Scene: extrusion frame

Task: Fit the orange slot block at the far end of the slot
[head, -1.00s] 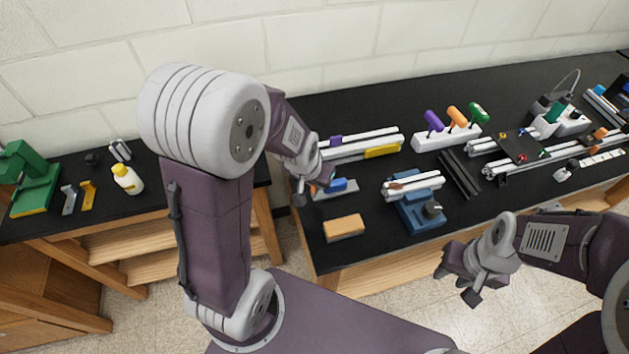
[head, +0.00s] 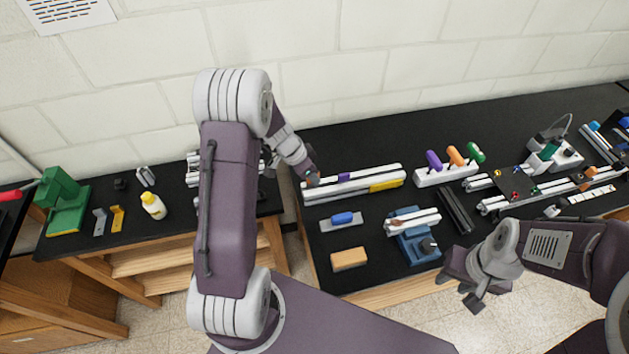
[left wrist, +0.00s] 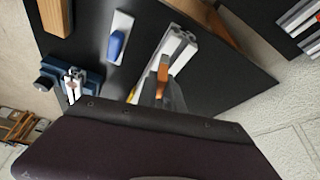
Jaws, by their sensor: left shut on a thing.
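The orange slot block (left wrist: 163,68) is held between the fingertips of my left gripper (left wrist: 158,88) in the left wrist view. In the head view my left gripper (head: 310,180) is at the left end of the pale slotted extrusion (head: 375,173), with a bit of orange showing at its tip. The block is at or just over the extrusion; I cannot tell if it is in the slot. A purple block (head: 344,178) sits further right along the extrusion, and a yellow piece (head: 386,184) is on its front side. My right gripper (head: 461,287) is open and empty at the front right.
A grey tray with a blue block (head: 342,218) and a tan block (head: 349,259) lie in front of the extrusion. A blue fixture (head: 416,240) holding short extrusions stands to their right. A white rack (head: 447,174) with coloured handles stands behind. The wall is close behind the bench.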

